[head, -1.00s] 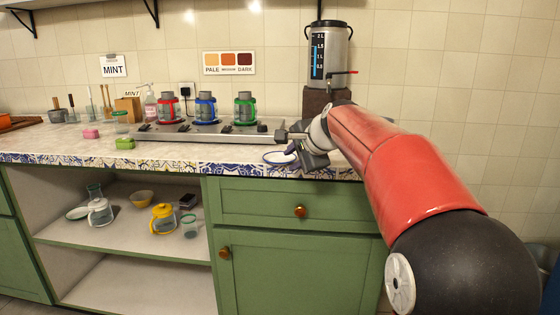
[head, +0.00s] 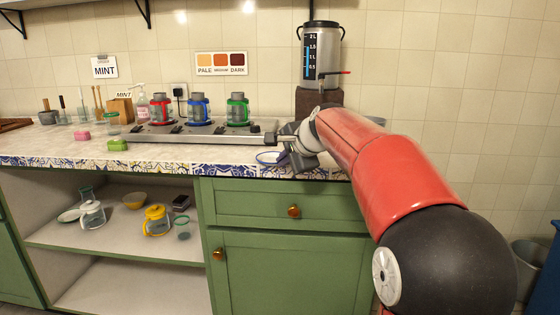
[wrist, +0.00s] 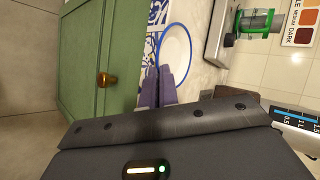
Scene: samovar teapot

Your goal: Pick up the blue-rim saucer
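The blue-rim saucer (head: 268,158) is a pale disc with a blue rim at the counter's front edge. In the wrist view the saucer (wrist: 176,45) is beyond my fingertips, its near edge reaching them. My gripper (head: 293,160) is at the saucer's right side, low over the counter edge. In the wrist view my gripper (wrist: 158,77) has its two fingers close together at the saucer's near rim, and they appear shut on it. The fingers hide that part of the rim. I cannot tell whether the saucer is clear of the counter.
A metal stand (head: 200,134) with red, blue and green glass holders is behind the saucer. A steel urn (head: 321,60) stands on a dark block at the right. Pink (head: 82,136) and green (head: 117,145) blocks lie to the left. The green cabinet (head: 290,250) is below.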

